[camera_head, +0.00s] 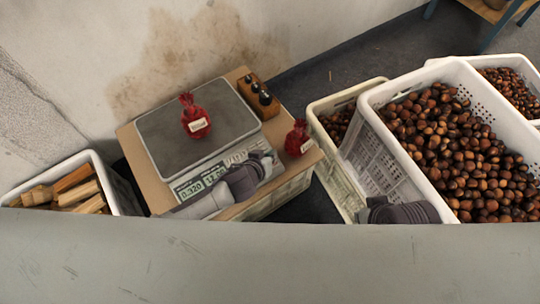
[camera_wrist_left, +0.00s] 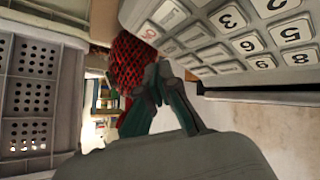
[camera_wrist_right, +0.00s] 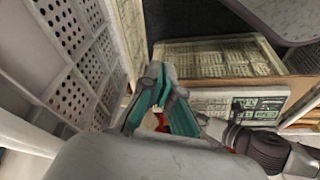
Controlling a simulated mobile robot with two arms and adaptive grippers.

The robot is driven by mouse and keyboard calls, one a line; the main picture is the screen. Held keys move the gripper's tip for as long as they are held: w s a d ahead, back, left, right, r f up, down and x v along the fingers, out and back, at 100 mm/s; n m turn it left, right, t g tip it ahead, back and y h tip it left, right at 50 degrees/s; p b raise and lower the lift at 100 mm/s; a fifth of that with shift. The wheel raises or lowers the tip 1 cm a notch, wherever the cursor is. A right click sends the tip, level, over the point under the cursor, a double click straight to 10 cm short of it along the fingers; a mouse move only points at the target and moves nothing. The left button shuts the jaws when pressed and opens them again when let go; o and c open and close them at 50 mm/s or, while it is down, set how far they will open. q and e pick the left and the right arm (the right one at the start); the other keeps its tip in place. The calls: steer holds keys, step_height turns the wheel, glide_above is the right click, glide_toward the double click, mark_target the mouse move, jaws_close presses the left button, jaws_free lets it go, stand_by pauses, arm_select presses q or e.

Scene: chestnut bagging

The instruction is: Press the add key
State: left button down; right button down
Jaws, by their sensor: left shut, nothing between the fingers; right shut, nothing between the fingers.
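The scale (camera_head: 190,165) stands on a wooden board, with a lit display (camera_head: 198,184) and a keypad (camera_head: 245,152) along its front. A red net bag (camera_head: 195,118) with a label sits on its plate. My left gripper (camera_head: 268,160) is at the keypad's right end, shut and empty. In the left wrist view its fingertips (camera_wrist_left: 155,75) are beside the keypad (camera_wrist_left: 235,35); contact cannot be told. The add key cannot be singled out; some keys are pale or cut off. My right gripper (camera_wrist_right: 160,80) is shut and empty; its fingers are outside the head view.
White crates of chestnuts (camera_head: 375,115) fill the right. A crate (camera_head: 112,187) with wooden pieces is at left.

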stand_by(0.6)
arm_select(q)
steer(key=shift+w+a+f, duration=0.1)
steer(key=shift+f, duration=0.25)
arm_select(e)
steer(key=shift+w+a+r+t, duration=0.15)
steer(key=shift+w+t, duration=0.15)
steer(key=shift+w, duration=0.3)
steer(key=shift+w+a+r+t, duration=0.15)
steer(key=shift+w+t, duration=0.15)
steer(key=shift+w, duration=0.3)
arm_select(q)
steer(key=shift+f+b, duration=0.2)
steer(key=shift+b, duration=0.1)
arm_select(e)
steer(key=shift+w+a+f, duration=0.1)
steer(key=shift+w+a, duration=0.05)
